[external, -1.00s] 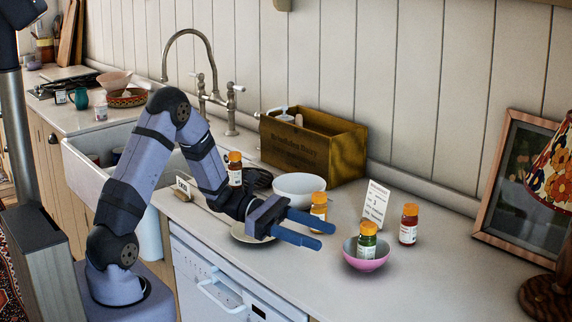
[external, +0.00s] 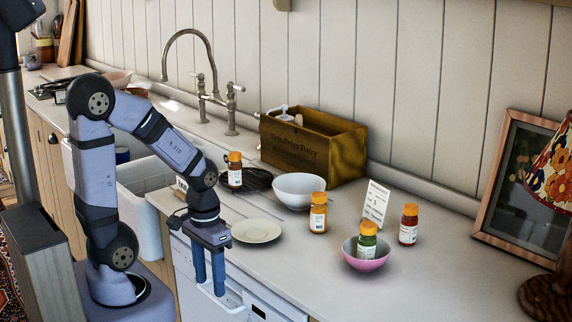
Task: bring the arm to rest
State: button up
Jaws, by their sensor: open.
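My gripper (external: 209,270) points straight down in front of the counter's front edge, at the white dishwasher front. Its two blue fingers are apart with nothing between them. My arm is folded back, with its elbow raised in front of the sink. The gripper is clear of the small plate (external: 257,231), which lies empty on the counter to its right.
On the counter (external: 440,282) stand a white bowl (external: 300,190), a pink bowl (external: 366,262) with a green jar (external: 367,240), other orange-capped jars (external: 318,214) (external: 408,225) (external: 235,169), a card (external: 375,204) and a wooden crate (external: 313,146). A framed picture (external: 524,190) and lamp are at right.

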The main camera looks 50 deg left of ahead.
jog(key=shift+a, duration=0.1)
notch_tip(320, 180, up, 3)
jog(key=p, duration=0.2)
jog(key=shift+f+p, duration=0.15)
jog(key=shift+p, duration=0.2)
